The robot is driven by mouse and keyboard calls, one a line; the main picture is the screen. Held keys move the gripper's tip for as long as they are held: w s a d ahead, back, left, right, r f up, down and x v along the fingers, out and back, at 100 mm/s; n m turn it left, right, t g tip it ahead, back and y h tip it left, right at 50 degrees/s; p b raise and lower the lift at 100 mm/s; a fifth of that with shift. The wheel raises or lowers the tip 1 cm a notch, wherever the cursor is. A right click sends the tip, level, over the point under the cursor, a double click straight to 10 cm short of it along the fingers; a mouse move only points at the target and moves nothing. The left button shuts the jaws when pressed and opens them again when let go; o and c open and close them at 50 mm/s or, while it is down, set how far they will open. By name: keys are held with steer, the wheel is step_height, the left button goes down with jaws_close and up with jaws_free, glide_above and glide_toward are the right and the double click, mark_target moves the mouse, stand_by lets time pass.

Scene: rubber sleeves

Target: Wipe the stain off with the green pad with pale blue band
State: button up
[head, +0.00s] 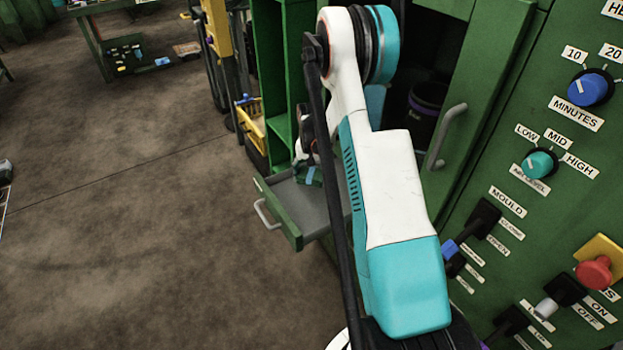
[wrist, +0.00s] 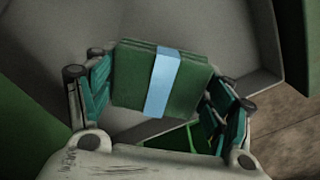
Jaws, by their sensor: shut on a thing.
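The green pad with pale blue band (wrist: 135,78) shows in the middle of the wrist view, the band running across it. My gripper (wrist: 161,84) is shut on it, with one teal finger at each side of the pad. Grey drawer surfaces lie behind and around the pad. In the head view my gripper (head: 308,174) is small and partly hidden behind my arm, at the open drawer (head: 292,232). Whether the pad touches the drawer floor I cannot tell. I cannot make out a stain in either view.
A green cabinet door with a grey handle (head: 446,137) stands open right of my arm. A control panel with knobs, levers and a red button (head: 594,272) fills the right side. A yellow bin (head: 251,118) stands behind the drawer. The floor at left (head: 120,230) is clear.

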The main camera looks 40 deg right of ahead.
steer(key=shift+r+p, duration=0.4)
steer(key=shift+r, duration=0.7)
steer(key=shift+a, duration=0.1)
